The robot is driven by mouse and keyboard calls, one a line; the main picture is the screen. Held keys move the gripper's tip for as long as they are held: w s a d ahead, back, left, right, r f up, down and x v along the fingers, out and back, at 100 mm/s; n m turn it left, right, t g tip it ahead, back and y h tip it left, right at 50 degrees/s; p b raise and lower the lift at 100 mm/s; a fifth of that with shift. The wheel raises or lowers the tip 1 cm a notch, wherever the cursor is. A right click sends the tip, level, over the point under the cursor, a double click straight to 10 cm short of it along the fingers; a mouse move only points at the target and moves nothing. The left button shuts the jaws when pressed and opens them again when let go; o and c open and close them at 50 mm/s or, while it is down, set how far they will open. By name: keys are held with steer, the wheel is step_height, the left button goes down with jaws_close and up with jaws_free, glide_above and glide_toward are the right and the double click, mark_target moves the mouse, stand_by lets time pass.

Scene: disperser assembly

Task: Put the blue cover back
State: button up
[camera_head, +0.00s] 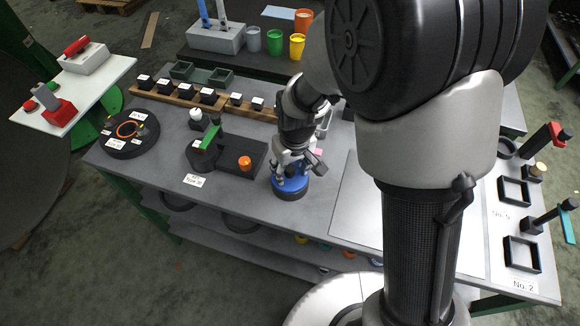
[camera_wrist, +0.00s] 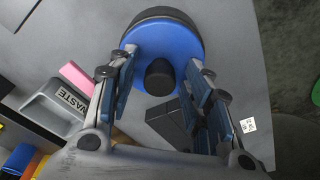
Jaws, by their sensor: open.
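The blue cover (camera_head: 291,182) is a round disc lying on a dark round base (camera_head: 291,195) on the grey workbench. In the wrist view the cover (camera_wrist: 165,40) has a black knob (camera_wrist: 159,77) in its middle, and the dark base (camera_wrist: 165,14) shows around its far edge. My gripper (camera_head: 293,168) is above the cover, pointing down. In the wrist view its fingers (camera_wrist: 163,66) are open, one on each side of the knob, with gaps between. Whether the fingertips touch the cover's top I cannot tell.
A grey bin marked WASTE (camera_wrist: 62,107) stands close to my gripper. To its left are a black tray with an orange knob (camera_head: 245,162) and a green-handled device (camera_head: 207,150). A wooden rack (camera_head: 190,97) with several black blocks lies behind. Bare bench (camera_head: 240,205) is in front.

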mark_target(293, 180)
steer(key=s+d+r+m+t+p, duration=0.1)
steer(key=s+d+r, duration=0.15)
steer(key=r, duration=0.45)
steer(key=s+d+r+p, duration=0.2)
steer(key=s+r, duration=0.1)
steer(key=r, duration=0.5)
steer(key=s+d+r+m+t+p, duration=0.1)
steer(key=s+d+r, duration=0.2)
steer(key=r, duration=0.4)
steer(key=s+d+r+m+t, duration=0.1)
steer(key=s+d+r+m, duration=0.2)
steer(key=s, duration=0.8)
steer(key=shift+d+r+h, duration=0.4)
steer(key=shift+d+r, duration=0.2)
steer(key=shift+d, duration=0.45)
steer(key=shift+c, duration=0.5)
